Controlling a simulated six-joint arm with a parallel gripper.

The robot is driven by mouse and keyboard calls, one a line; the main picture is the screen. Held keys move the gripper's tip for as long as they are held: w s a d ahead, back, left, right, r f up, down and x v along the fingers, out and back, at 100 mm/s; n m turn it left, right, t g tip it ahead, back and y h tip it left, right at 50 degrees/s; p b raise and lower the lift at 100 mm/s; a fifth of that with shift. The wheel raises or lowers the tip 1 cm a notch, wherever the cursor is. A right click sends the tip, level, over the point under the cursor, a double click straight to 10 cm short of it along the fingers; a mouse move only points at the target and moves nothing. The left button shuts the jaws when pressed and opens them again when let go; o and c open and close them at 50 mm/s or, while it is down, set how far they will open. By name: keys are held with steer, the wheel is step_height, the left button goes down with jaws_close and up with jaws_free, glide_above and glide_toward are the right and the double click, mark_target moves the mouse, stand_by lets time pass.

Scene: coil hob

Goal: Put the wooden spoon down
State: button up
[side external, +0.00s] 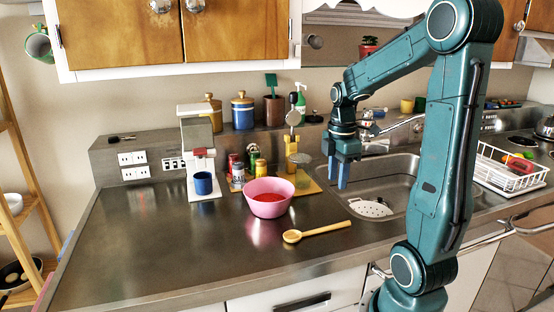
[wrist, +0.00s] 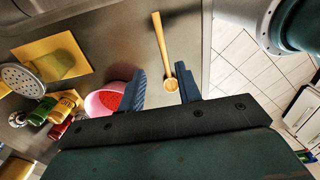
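The wooden spoon (side external: 318,231) lies flat on the steel counter, in front and to the right of a pink bowl. Its bowl end points left and its handle points right in the side external view. My gripper (side external: 338,182) hangs above the counter beside the sink, fingers pointing down, above and apart from the spoon. In the wrist view my gripper (wrist: 161,72) has its two fingers well apart with nothing held between them. The spoon (wrist: 161,42) shows below, in the gap between the fingers, with its bowl end nearest the gripper body.
The pink bowl (side external: 268,206) with red contents stands beside the spoon. A sink (side external: 385,165) lies to the right. A coffee machine (side external: 198,150) with a blue mug (side external: 203,183) and several jars stand behind. The counter's left front (side external: 150,245) is clear.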

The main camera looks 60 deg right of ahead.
steer(key=s+a+r+m+t, duration=0.1)
steer(key=a+r+m+t, duration=0.1)
steer(key=a, duration=0.9)
steer(key=s+a+r+m+t, duration=0.2)
steer(key=a+m, duration=0.5)
steer(key=a, duration=0.4)
step_height(320, 180, up, 2)
steer(key=shift+s+r+t, duration=0.15)
steer(key=shift+s+t, duration=0.05)
steer(key=shift+t, duration=0.6)
steer(key=shift+o, duration=0.6)
steer(key=shift+m, duration=0.3)
steer(key=w+d+f+m+g, duration=0.2)
steer(key=w+d+f+m, duration=0.1)
steer(key=d+m, duration=0.6)
steer(key=w+d+f+m+g, duration=0.3)
steer(key=d+m, duration=0.6)
steer(key=m, duration=0.8)
steer(key=shift+w+d+f+g, duration=0.15)
steer(key=shift+d+f+g, duration=0.05)
steer(key=shift+d+g, duration=0.1)
